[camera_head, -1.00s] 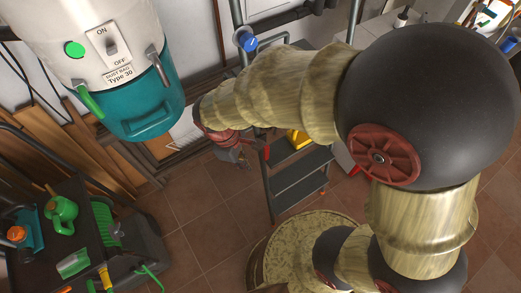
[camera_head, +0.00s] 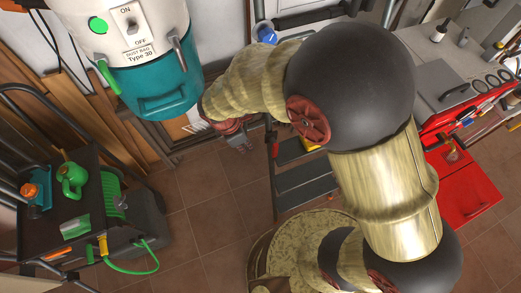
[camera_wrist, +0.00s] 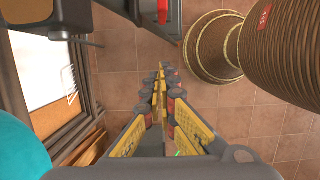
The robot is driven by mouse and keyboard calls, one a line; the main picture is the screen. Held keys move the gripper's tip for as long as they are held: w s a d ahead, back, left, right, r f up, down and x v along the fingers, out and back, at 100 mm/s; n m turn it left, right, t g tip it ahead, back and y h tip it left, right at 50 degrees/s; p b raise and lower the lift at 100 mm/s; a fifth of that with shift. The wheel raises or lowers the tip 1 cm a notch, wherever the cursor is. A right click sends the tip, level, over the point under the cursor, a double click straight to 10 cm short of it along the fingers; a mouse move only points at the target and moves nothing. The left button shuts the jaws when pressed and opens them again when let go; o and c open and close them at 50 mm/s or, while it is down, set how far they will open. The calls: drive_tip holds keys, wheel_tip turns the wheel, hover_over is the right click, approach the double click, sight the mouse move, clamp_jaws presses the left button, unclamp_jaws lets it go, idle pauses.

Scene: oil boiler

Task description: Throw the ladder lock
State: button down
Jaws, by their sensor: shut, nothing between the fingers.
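A grey step ladder (camera_head: 305,185) stands folded out below my arm in the head view, with a yellow item on an upper step. A small red part (camera_head: 276,150) on its left rail may be the ladder lock. A red part (camera_wrist: 162,12) also shows against the grey ladder frame at the top of the wrist view. My gripper (camera_wrist: 159,85) is shut and empty, its yellow-padded fingers together, below and apart from that red part in the picture. In the head view my gripper (camera_head: 240,143) is small, just left of the ladder.
A white and teal vacuum unit (camera_head: 165,95) hangs at upper left. A dark cart (camera_head: 35,225) with a green watering can (camera_head: 72,180) stands at lower left. A grey workbench (camera_head: 440,60) and red cabinet (camera_head: 465,185) are at right. Tiled floor is open between cart and ladder.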

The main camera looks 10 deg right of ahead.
sight(274, 148)
drive_tip(key=w+d+f+b, duration=0.1)
drive_tip(key=d+f+b, duration=0.2)
drive_tip(key=d+f, duration=0.3)
wheel_tip(274, 148, down, 4)
drive_tip(key=shift+w+r, duration=0.2)
drive_tip(key=shift+w, duration=0.15)
